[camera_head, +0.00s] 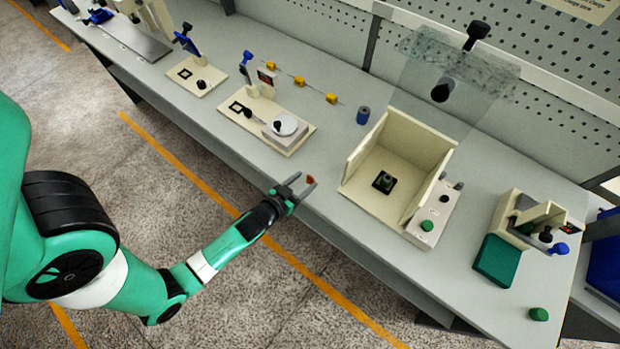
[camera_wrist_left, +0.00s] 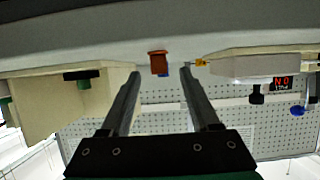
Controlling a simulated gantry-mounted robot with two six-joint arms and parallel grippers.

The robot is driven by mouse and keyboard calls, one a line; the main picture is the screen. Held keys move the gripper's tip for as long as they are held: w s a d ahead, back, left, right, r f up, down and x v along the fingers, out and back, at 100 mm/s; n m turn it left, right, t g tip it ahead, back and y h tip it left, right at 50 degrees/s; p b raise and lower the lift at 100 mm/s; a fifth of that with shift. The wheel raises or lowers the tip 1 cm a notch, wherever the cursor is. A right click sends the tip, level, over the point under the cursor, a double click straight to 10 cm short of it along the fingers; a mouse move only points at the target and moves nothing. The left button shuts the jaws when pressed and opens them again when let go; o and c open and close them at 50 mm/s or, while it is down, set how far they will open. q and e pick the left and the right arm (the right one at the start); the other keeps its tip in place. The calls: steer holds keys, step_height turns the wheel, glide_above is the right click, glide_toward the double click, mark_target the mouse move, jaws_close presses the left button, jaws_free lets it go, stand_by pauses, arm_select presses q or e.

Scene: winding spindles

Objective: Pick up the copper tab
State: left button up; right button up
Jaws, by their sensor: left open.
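The copper tab (camera_head: 310,180) is a small reddish-orange piece at the front edge of the grey bench. It also shows in the left wrist view (camera_wrist_left: 158,60), just past the fingertips and between their lines. My left gripper (camera_head: 306,179) is open and empty, its two fingers pointing at the tab. In the left wrist view, the fingers (camera_wrist_left: 160,73) stand apart on either side of the tab. I cannot tell whether the fingertips reach around it. My right gripper is not in view.
An open cream box (camera_head: 365,205) with a clear raised lid stands right of the tab. A cream fixture with a white disc (camera_head: 285,125) stands behind left. A blue cylinder (camera_head: 363,115) stands farther back. The bench surface (camera_head: 325,145) between them is clear.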

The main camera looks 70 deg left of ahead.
mark_target(309, 177)
arm_select(q)
steer(key=x, duration=0.4)
steer(key=shift+r, duration=0.1)
jaws_close()
